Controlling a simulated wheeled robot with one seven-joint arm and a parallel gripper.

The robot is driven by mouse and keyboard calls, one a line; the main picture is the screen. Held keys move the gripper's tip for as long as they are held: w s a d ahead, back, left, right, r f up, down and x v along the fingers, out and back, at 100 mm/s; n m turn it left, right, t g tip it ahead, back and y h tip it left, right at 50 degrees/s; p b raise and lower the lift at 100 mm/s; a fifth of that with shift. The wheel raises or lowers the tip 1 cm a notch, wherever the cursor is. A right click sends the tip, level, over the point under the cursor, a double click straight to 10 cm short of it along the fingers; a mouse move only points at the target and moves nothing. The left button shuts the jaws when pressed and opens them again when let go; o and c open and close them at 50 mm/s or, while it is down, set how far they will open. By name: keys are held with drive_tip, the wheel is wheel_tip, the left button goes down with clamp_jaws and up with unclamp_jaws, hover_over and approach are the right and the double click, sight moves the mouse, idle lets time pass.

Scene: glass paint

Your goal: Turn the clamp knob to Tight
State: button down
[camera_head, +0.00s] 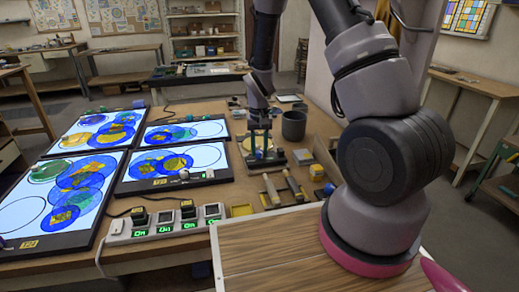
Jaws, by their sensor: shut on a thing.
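My gripper (259,151) points straight down over a small dark clamp stand (276,160) on the wooden workbench, right of the light panels. Its fingers come down at the top of the stand, in front of a pale round disc, and are shut on what appears to be the clamp knob. The knob is small and mostly hidden between the fingers. Its setting and any Tight mark are too small to read.
Several lit panels (60,205) with coloured discs lie left of the gripper. A power strip (165,226) with green-lit switches is in front.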

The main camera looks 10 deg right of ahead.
sight(259, 151)
drive_tip(key=n, duration=0.4)
drive_tip(key=shift+n, duration=1.9)
drive_tip(key=c, duration=0.5)
unclamp_jaws()
drive_tip(key=shift+c, duration=0.2)
wheel_tip(259, 151, up, 11)
